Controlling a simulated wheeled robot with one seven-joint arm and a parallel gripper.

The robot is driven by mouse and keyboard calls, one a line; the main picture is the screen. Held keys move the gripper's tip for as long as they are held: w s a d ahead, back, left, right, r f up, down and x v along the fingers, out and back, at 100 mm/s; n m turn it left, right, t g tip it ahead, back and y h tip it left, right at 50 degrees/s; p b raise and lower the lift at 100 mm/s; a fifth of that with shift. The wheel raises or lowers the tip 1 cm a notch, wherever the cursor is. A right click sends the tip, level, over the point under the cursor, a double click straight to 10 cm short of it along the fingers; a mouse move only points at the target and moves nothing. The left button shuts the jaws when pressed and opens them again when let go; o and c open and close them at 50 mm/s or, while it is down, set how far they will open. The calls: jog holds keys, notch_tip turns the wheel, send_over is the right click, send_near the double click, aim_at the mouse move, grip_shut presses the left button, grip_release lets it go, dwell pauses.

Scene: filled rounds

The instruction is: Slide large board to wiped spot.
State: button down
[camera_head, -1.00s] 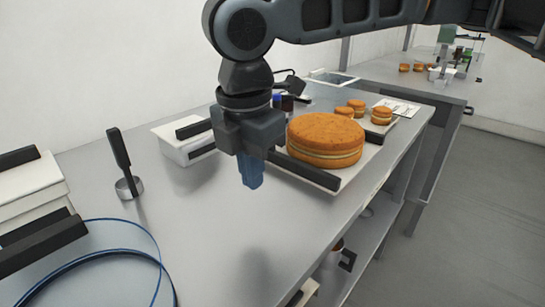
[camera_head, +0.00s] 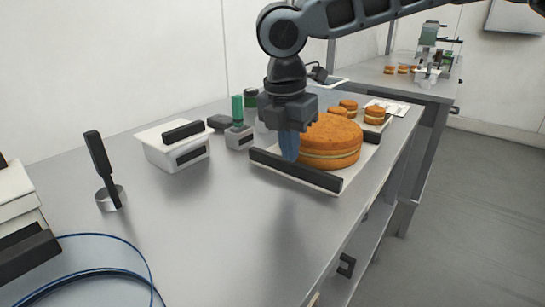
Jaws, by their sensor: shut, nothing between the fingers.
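The large board (camera_head: 352,180) is a pale flat board on the steel table with a black bar handle (camera_head: 296,171) along its near edge. A big round orange-brown filled cake (camera_head: 330,141) sits on it. My gripper (camera_head: 289,147) points down with its blue fingers shut and empty. The fingers are just behind the black handle, left of the cake; I cannot tell whether they touch either. No wiped spot can be told apart on the bare steel tabletop (camera_head: 235,225).
Small cakes on another board (camera_head: 373,119) are behind. Blue hose (camera_head: 105,240) lies at the near left. The front tabletop is clear.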

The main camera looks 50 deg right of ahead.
jog(key=shift+d+f, duration=0.25)
jog(key=shift+f, duration=0.15)
jog(key=shift+a+f, duration=0.1)
jog(key=shift+f, duration=0.3)
jog(key=shift+s+f, duration=0.1)
jog(key=shift+a, duration=0.15)
jog(key=a+p, duration=0.3)
jog(key=a, duration=0.5)
jog(key=a+p, duration=0.3)
jog(key=a, duration=0.6)
jog(key=s+a+p, duration=0.1)
jog(key=a+p, duration=0.1)
jog(key=a, duration=0.6)
jog(key=shift+a+p, duration=0.25)
jog(key=shift+p, duration=0.15)
jog(key=shift+a+f, duration=0.15)
jog(key=shift+a, duration=0.2)
